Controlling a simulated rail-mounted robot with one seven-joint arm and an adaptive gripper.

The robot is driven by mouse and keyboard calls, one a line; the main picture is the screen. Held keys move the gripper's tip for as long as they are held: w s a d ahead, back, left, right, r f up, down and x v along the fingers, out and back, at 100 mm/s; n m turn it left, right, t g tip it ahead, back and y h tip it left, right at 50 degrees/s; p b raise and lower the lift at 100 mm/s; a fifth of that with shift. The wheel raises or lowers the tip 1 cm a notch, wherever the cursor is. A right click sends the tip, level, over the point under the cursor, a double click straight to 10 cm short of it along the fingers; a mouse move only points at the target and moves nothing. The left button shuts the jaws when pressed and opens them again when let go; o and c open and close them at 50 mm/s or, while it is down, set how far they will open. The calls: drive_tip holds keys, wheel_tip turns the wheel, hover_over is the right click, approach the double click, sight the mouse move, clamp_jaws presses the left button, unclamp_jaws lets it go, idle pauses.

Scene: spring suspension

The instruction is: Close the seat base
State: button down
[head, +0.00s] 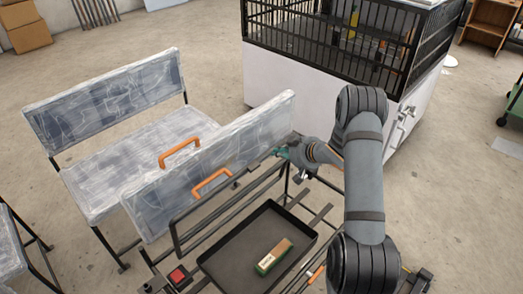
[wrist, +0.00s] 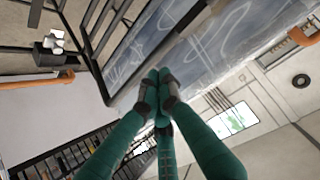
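A scuffed blue-grey panel (head: 240,143) stands steeply tilted above an open dark frame (head: 187,238). I cannot tell whether it is the seat base or the backrest before it. An orange handle (head: 212,181) shows at its lower front. My gripper (head: 283,153) is beside the panel's right end, near the frame's upper corner. In the wrist view, the green fingers (wrist: 158,92) are together with nothing visible between them. The blue panel (wrist: 190,45) fills the upper middle behind them. I cannot tell whether the fingertips touch it.
A black tray (head: 231,271) under the frame holds a small green-and-tan box (head: 273,256). A red piece (head: 177,275) sits left of it. Another bench seat (head: 125,165) with an orange handle (head: 180,152) stands behind. A white-based black cage (head: 310,75) stands at the back.

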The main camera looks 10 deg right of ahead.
drive_tip(key=shift+n+t+y, duration=0.4)
drive_tip(key=shift+n+y, duration=0.4)
drive_tip(key=shift+y, duration=0.1)
drive_tip(key=w+a, duration=0.2)
drive_tip(key=w+a+f, duration=0.1)
drive_tip(key=w+a, duration=0.1)
drive_tip(key=a, duration=0.1)
drive_tip(key=w+a, duration=0.3)
drive_tip(key=shift+a+f+p, duration=0.2)
drive_tip(key=shift+a+p, duration=0.05)
drive_tip(key=shift+p, duration=0.15)
drive_tip(key=s+d+f, duration=0.1)
drive_tip(key=s+d+p, duration=0.1)
drive_tip(key=shift+s+f, duration=0.3)
drive_tip(key=shift+f, duration=0.05)
drive_tip(key=shift+d, duration=0.1)
